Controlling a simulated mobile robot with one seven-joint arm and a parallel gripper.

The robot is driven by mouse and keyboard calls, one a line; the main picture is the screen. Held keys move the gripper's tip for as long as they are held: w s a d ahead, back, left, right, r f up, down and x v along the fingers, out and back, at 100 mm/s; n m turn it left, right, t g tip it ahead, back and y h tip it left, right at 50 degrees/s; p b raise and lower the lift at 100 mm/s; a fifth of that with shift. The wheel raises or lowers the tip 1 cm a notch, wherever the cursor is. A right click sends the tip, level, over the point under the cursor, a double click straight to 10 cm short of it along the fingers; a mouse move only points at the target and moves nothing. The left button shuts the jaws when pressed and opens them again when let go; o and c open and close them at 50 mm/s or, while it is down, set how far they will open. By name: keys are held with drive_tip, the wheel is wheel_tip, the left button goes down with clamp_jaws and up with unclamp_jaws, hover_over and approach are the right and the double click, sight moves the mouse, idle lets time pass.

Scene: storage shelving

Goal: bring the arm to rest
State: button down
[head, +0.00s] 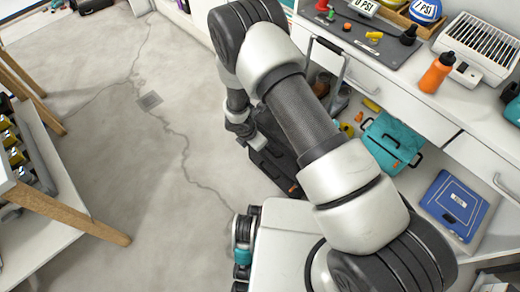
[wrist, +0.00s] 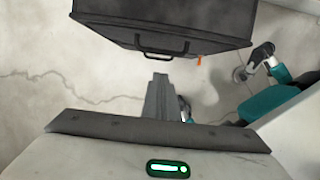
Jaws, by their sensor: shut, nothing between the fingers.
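My arm arches across the head view from the lower right to the top centre, then bends down toward the floor. My gripper shows in the wrist view (wrist: 159,82) as narrow grey fingers closed together, with nothing between them. In the head view the end of my arm hangs beside a black case, and its fingers are too small or hidden to make out. The black case (wrist: 165,20) has a handle and lies beyond the fingertips in the wrist view; it also shows in the head view (head: 272,150), partly hidden by my arm.
A white counter with drawers runs along the right, holding an orange bottle (head: 437,72) and a white slatted device (head: 478,45). Below are a teal case (head: 392,142) and a blue case (head: 454,204). A wooden-legged table (head: 70,215) stands left. The cracked concrete floor (head: 110,150) between is clear.

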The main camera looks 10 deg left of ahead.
drive_tip(key=shift+w+d+p+v, duration=0.1)
drive_tip(key=shift+w+p+v, duration=0.1)
drive_tip(key=shift+v, duration=0.75)
drive_tip(key=shift+w+d+p+v, duration=0.1)
drive_tip(key=shift+p+v, duration=0.05)
drive_tip(key=shift+v, duration=0.75)
drive_tip(key=shift+r, duration=0.25)
drive_tip(key=w+d+r+m, duration=0.2)
drive_tip(key=d+r+m, duration=0.2)
drive_tip(key=r, duration=0.6)
drive_tip(key=w+d+r+m+t, duration=0.1)
drive_tip(key=d+r+m, duration=0.3)
drive_tip(key=r, duration=0.6)
drive_tip(key=w+d+r+m, duration=0.2)
drive_tip(key=d+r+m, duration=0.3)
drive_tip(key=r, duration=0.5)
drive_tip(key=s+d+r+m, duration=0.8)
drive_tip(key=s+r, duration=0.2)
drive_tip(key=r, duration=0.4)
drive_tip(key=s+d+r+m+t+y, duration=0.1)
drive_tip(key=s+r+m, duration=0.25)
drive_tip(key=s, duration=0.25)
drive_tip(key=s+d+r+m+t+y, duration=0.1)
drive_tip(key=s+r+m, duration=0.1)
drive_tip(key=s+m, duration=0.35)
wheel_tip(320, 180, up, 20)
drive_tip(key=s+n+p, duration=0.1)
drive_tip(key=p, duration=1.9)
drive_tip(key=shift+n+p, duration=0.3)
drive_tip(key=shift+p, duration=0.05)
